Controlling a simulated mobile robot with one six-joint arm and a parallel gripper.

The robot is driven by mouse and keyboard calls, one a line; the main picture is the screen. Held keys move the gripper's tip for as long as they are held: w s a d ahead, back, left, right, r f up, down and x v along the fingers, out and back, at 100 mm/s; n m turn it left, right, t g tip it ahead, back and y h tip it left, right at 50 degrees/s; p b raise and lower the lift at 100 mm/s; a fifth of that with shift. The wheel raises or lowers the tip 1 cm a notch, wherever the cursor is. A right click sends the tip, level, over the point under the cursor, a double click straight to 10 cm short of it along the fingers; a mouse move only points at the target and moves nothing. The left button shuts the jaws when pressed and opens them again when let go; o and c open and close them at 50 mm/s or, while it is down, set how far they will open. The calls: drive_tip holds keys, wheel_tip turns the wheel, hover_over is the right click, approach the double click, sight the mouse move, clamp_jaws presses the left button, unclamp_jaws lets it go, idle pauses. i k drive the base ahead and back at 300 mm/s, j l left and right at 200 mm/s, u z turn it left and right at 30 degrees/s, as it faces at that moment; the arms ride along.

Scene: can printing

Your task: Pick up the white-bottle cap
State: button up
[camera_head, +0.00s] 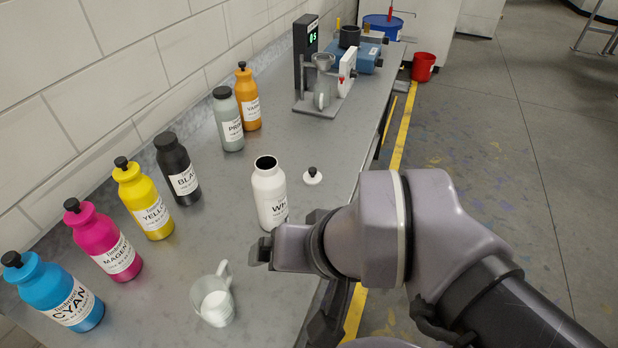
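The white-bottle cap (312,177) is a white disc with a black knob. It lies on the grey table, to the right of the white bottle. The white bottle (269,192) stands upright with its dark mouth uncovered. My gripper (262,250) is at the left end of my arm, in front of the white bottle in the picture and apart from the cap. Only small dark parts of it show; my wrist hides the rest, so I cannot see whether it is open or what is between its fingers.
Capped cyan (52,292), magenta (103,241), yellow (143,200), black (177,170), grey (227,120) and orange (247,98) bottles line the wall side. A clear mug (213,297) stands near the front. A scale (318,102) stands farther back. The table around the cap is clear.

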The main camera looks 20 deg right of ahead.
sight(312, 176)
drive_tip(key=i+l+u, duration=0.2)
drive_tip(key=l, duration=0.15)
drive_tip(key=i+l+u, duration=0.15)
drive_tip(key=l, duration=0.2)
drive_tip(key=i+l+u, duration=0.2)
drive_tip(key=l, duration=0.2)
drive_tip(key=l+u, duration=0.15)
drive_tip(key=l, duration=0.2)
drive_tip(key=l+u, duration=0.2)
drive_tip(key=l, duration=0.25)
drive_tip(key=i, duration=0.05)
